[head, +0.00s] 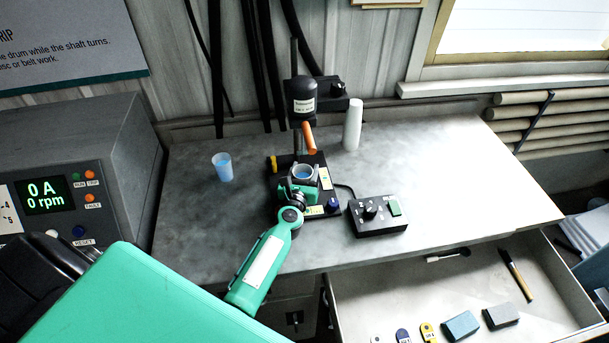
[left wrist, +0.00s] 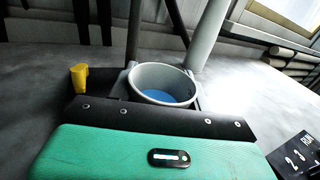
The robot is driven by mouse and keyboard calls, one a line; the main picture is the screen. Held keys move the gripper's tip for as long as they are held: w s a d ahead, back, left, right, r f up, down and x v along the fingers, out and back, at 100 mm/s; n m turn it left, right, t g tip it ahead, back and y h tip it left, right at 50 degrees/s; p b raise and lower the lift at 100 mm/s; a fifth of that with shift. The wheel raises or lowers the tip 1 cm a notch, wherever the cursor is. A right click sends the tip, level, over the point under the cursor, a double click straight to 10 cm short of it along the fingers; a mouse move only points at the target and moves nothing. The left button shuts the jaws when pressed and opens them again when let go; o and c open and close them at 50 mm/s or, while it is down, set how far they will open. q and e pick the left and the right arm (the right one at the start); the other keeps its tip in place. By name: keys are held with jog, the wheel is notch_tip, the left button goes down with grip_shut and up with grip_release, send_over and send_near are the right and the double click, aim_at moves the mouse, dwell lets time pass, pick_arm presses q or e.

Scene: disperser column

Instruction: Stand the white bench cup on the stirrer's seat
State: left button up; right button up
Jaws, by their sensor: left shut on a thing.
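The white bench cup (head: 303,171), with blue inside, is upright over the black base of the stirrer (head: 303,108). My left gripper (head: 298,186) is shut on it from the near side. In the left wrist view the cup (left wrist: 164,84) shows its round open rim and blue contents behind my gripper's dark front edge. The stirrer's seat and the cup's bottom are hidden, so I cannot tell whether the cup touches the seat. The stirrer's post (left wrist: 134,30) rises behind the cup. My right gripper is not in view.
A translucent bluish cup (head: 222,168) stands to the left on the bench (head: 460,190). A white cylinder (head: 352,125) stands behind right. A black control box (head: 378,215) sits right of the base. An open drawer (head: 400,285) with several small items juts out in front.

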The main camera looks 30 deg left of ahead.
pick_arm(q)
jog(key=shift+f, duration=0.15)
jog(key=o, duration=1)
